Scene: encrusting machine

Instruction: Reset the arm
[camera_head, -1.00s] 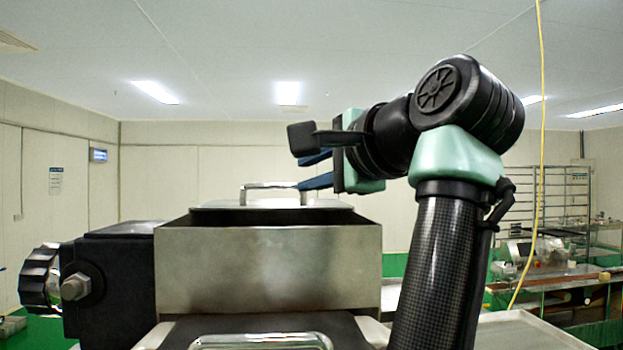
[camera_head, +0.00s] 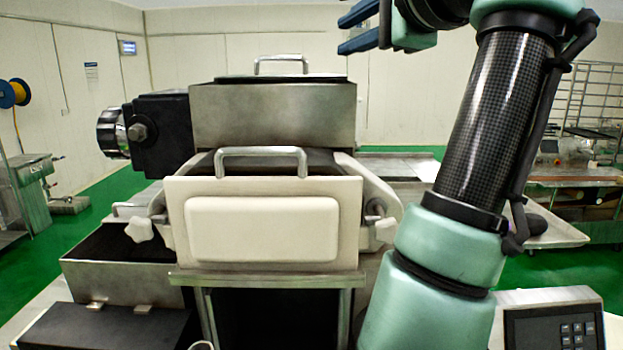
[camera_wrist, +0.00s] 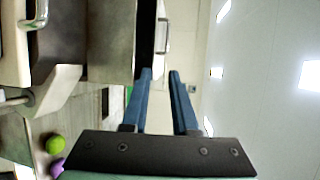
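My gripper (camera_head: 346,32) is at the top of the head view, to the right of the machine's hopper and above its rim level. Its two blue fingers are apart with nothing between them, and the wrist view also shows this gap (camera_wrist: 160,72). The metal hopper (camera_head: 272,115) has a dark lid (camera_head: 300,78) with a metal handle (camera_head: 281,60). The fingers are clear of the handle. The lid handle also shows in the wrist view (camera_wrist: 163,36), beyond the fingertips.
The machine's cream front cover (camera_head: 264,222) stands below the hopper. A control panel (camera_head: 553,335) is at lower right. A tray table (camera_head: 548,232) stands behind my arm. The wrist view shows a green round object (camera_wrist: 55,145) and a purple one (camera_wrist: 57,169).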

